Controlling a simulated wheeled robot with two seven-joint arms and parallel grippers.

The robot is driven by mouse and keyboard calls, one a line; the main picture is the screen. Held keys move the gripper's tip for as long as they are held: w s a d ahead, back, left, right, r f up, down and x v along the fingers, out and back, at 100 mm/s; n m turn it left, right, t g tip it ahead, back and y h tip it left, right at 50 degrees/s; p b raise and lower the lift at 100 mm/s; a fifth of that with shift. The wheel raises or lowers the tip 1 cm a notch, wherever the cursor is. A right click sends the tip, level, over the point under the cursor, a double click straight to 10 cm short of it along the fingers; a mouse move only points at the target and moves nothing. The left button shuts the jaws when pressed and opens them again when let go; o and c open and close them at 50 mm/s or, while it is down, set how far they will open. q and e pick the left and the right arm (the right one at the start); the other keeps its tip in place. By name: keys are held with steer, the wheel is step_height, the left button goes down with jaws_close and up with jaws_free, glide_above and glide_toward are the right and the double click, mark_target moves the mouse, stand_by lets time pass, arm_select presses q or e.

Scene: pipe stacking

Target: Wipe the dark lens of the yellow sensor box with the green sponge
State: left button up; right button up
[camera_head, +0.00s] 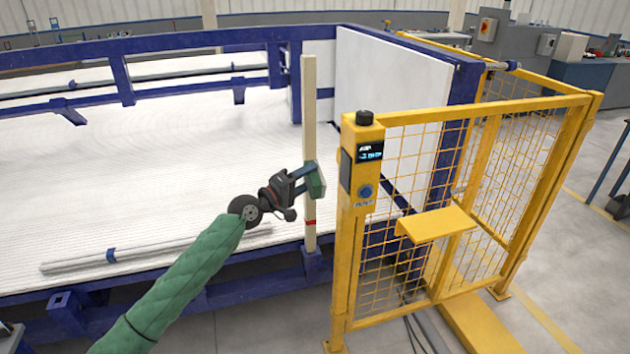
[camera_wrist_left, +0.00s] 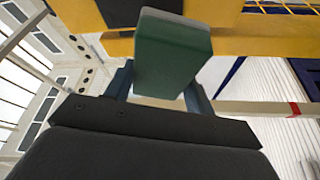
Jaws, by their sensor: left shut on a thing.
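The yellow sensor box (camera_head: 362,137) is on the yellow fence post, with a small display and a blue button on its front. Its dark lens (camera_head: 346,170) is a narrow black strip on the box's left face, seen at a steep angle. My left gripper (camera_head: 305,176) is shut on the green sponge (camera_head: 317,184), a little left of the box at about lens height. In the head view a small gap shows between sponge and box. The left wrist view shows the sponge (camera_wrist_left: 172,58) between the fingers, in front of yellow metal. My right gripper is not in view.
A pale upright post (camera_head: 309,110) with a red band stands close behind my left gripper. A yellow mesh fence (camera_head: 500,150) with a small yellow shelf (camera_head: 437,225) is at the right. A blue-framed white bed (camera_head: 120,170) with grey pipes (camera_head: 80,262) lies at the left.

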arm_select(q)
steer(key=shift+s+a, duration=0.1)
steer(key=shift+a, duration=0.1)
steer(key=shift+a+f, duration=0.1)
steer(key=shift+a, duration=0.2)
steer(key=shift+s+a+b, duration=0.25)
steer(key=shift+a+b, duration=0.15)
steer(key=shift+a, duration=0.15)
steer(key=shift+s+a+b, duration=0.2)
steer(key=shift+a+b, duration=0.2)
steer(key=shift+a, duration=0.15)
